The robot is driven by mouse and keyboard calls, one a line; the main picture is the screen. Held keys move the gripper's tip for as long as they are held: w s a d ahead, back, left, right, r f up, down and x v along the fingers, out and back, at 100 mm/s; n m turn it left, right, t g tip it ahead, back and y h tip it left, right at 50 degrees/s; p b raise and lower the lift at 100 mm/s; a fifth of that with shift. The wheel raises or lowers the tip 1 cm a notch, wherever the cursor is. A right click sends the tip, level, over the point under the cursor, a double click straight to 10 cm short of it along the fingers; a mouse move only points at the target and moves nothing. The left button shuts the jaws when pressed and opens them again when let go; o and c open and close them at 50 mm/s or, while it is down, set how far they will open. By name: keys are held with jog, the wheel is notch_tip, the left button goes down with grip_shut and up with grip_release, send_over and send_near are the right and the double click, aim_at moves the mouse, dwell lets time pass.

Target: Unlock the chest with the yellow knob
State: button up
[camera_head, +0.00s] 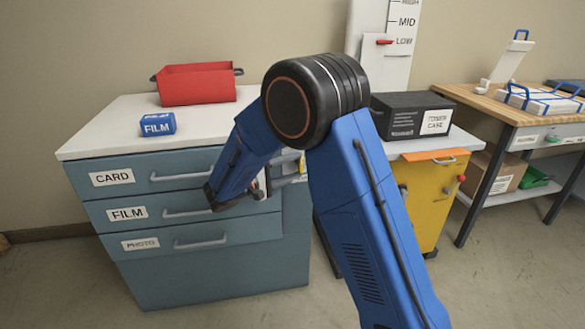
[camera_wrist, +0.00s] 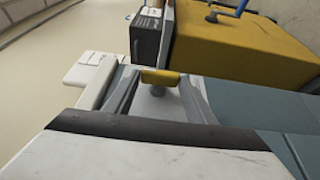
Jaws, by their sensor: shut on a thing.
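The chest (camera_head: 210,265) is a blue-grey drawer unit with a white top and drawers labelled CARD, FILM and PHOTO. My gripper (camera_head: 264,184) is low at the chest's front, near its right end, partly hidden by my arm. In the wrist view the yellow knob (camera_wrist: 160,77) shows as a short bar, with the grey fingers of my gripper (camera_wrist: 160,92) on either side. My gripper is shut on the knob. All three drawers look closed.
A red bin (camera_head: 197,85) and a blue FILM box (camera_head: 157,124) stand on the chest. Right of it are a yellow cabinet (camera_head: 425,190) and a dark case (camera_head: 400,112). A wooden workbench (camera_head: 480,100) stands at the far right. Open floor lies in front.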

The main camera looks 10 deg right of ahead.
jog(key=shift+f, duration=0.1)
jog(key=o, duration=1)
jog(key=shift+o, duration=0.2)
jog(key=v, duration=1.7)
jog(key=shift+a, duration=0.25)
